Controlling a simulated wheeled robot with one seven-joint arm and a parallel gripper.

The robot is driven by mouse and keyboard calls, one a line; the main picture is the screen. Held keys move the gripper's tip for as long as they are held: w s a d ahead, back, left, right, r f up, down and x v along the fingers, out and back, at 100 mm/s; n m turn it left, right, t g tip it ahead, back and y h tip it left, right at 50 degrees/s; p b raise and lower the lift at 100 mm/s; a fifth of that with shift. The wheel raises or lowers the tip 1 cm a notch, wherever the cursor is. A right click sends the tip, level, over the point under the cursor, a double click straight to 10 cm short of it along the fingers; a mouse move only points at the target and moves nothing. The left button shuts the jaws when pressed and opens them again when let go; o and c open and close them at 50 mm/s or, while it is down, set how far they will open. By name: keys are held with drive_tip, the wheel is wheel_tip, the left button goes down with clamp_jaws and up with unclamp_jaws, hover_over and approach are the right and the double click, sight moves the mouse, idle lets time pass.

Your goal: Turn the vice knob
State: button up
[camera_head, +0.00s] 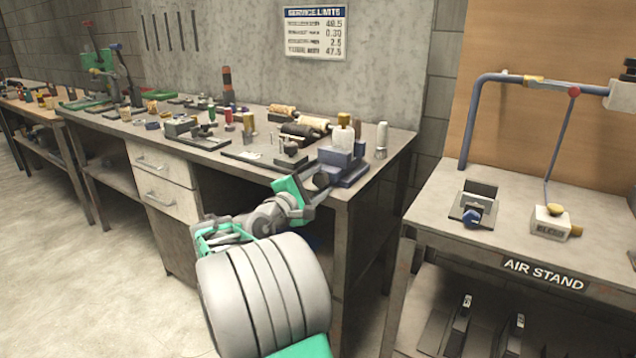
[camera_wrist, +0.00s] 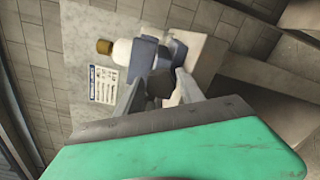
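The blue vice (camera_head: 342,168) sits on the front right corner of the long workbench. Its dark round knob (camera_head: 321,180) faces the front of the bench. My gripper (camera_head: 314,189) is at the knob, reaching up from the bench's front side. In the wrist view, the blue vice (camera_wrist: 148,58) is ahead. The dark knob (camera_wrist: 159,86) shows between the two grey fingers of my gripper (camera_wrist: 160,88). The fingers are apart, one on each side of the knob. I cannot tell whether they touch it. The green gripper body hides the lower part of that view.
A bottle with a gold cap (camera_head: 343,128) stands beside the vice, with a metal cylinder (camera_head: 382,138) to its right. Several tools crowd the workbench (camera_head: 262,172) to the left. The air stand (camera_head: 450,215) is to the right, across a gap.

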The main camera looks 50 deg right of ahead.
drive_tip(key=shift+o, duration=1.2)
drive_tip(key=shift+f, duration=0.1)
drive_tip(key=n, duration=0.3)
drive_tip(key=n+b, duration=0.3)
drive_tip(key=n, duration=0.3)
drive_tip(key=shift+f, duration=0.15)
drive_tip(key=a+m+t+y+p, duration=0.1)
drive_tip(key=a+m+y+p, duration=0.5)
drive_tip(key=a, duration=1.1)
drive_tip(key=w+a+r+m+t+y+p, duration=0.1)
drive_tip(key=a+m+y+p, duration=0.5)
drive_tip(key=a+p, duration=0.7)
drive_tip(key=a+t+y, duration=0.1)
drive_tip(key=a+y, duration=0.1)
drive_tip(key=a, duration=0.2)
drive_tip(key=shift+w+t+p, duration=0.3)
drive_tip(key=shift+p, duration=0.05)
